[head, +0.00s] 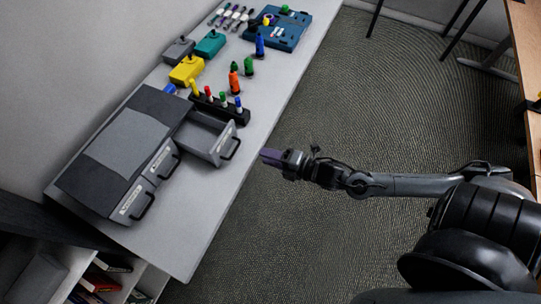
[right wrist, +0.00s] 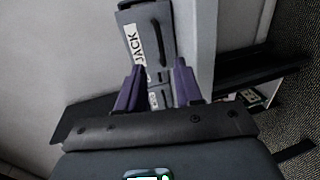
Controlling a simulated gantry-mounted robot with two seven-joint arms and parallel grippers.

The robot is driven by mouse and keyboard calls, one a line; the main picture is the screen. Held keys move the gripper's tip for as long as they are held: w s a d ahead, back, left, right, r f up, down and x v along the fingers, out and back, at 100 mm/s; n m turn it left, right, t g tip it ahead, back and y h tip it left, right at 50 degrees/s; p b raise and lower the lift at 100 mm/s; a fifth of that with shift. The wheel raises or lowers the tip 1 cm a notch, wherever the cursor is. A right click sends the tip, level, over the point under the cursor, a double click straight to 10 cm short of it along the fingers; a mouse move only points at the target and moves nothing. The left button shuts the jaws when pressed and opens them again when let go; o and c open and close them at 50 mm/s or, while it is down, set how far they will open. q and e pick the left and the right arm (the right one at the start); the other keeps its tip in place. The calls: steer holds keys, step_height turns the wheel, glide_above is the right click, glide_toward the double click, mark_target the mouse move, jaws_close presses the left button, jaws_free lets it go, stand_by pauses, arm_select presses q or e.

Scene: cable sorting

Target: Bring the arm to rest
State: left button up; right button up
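My right arm reaches in from the right in the head view. Its gripper (head: 271,157) hangs over the floor side of the table edge, a short way right of the open drawer (head: 213,142), and looks apart from it. In the right wrist view its two purple fingers (right wrist: 158,78) stand apart with nothing between them. Behind them is a grey drawer front with a label reading JACK (right wrist: 137,42). The grey drawer unit (head: 120,160) on the table has its far drawer pulled out and its other drawers shut. My left gripper is not in view.
The table (head: 205,222) also holds a black rack (head: 218,108) of coloured connectors, yellow (head: 187,69), teal (head: 210,43) and grey boxes (head: 178,50), and a blue tray (head: 290,28). A shelf (head: 120,275) stands at lower left. Open floor (head: 330,105) lies right of the table.

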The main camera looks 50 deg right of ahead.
steer(key=shift+s, duration=0.1)
stand_by(0.4)
steer(key=shift+a, duration=0.1)
steer(key=s+a+r+m+g+h, duration=0.2)
steer(key=a+m+h, duration=0.1)
steer(key=a+m, duration=0.55)
steer(key=s+f+m+g+h, duration=0.1)
steer(key=s+f+m+g, duration=0.3)
steer(key=s+m+g, duration=0.6)
steer(key=w+p+v, duration=0.3)
steer(key=p+v, duration=1.1)
steer(key=p, duration=0.1)
steer(key=w+a+r+p+v, duration=0.1)
steer(key=w+p+v, duration=0.2)
steer(key=p+v, duration=1.2)
steer(key=shift+r+m+t, duration=0.3)
steer(key=shift+r+m, duration=0.15)
steer(key=shift+r, duration=0.2)
